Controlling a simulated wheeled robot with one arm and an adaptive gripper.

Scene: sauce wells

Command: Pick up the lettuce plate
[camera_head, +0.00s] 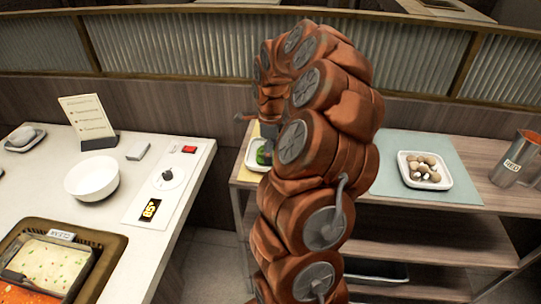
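The lettuce plate (251,154) is a white dish with green leaves in it. It is on the left end of the wooden shelf unit, and my arm hides its right part. My gripper (266,131) shows only as a small dark grey piece just above the plate. Most of it is hidden behind my arm, so I cannot tell whether its fingers are open or touch the plate.
A white plate of mushrooms (425,178) and a metal pitcher (516,160) stand on the shelf top (480,165) to the right. On the left counter (140,182) are a white bowl (92,178), a menu stand (90,122), a control panel (168,176) and a hot pot (62,262).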

